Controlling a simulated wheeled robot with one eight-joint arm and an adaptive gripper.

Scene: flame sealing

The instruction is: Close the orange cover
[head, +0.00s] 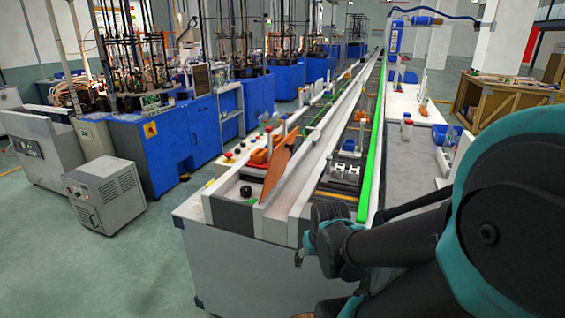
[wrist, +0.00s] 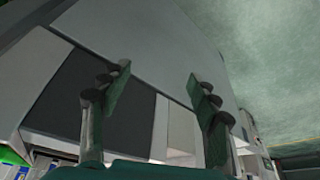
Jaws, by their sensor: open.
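The orange cover (head: 276,168) is a narrow orange panel at the near end of the long conveyor line in the head view. It stands raised and tilted, with its upper end leaning right. My gripper (wrist: 158,76) is open and empty in the wrist view, with its two fingers spread apart before grey and dark panels. In the head view, the end of my arm is low, in front of the line's near end and to the right of the cover. My arm links partly hide the gripper there. The cover is not recognisable in the wrist view.
The conveyor's white end cabinet (head: 245,268) stands below the cover. A green strip (head: 368,165) runs along the line, with a grey side table (head: 410,165) to its right. A grey box unit (head: 105,193) stands on the floor at left. Floor between is clear.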

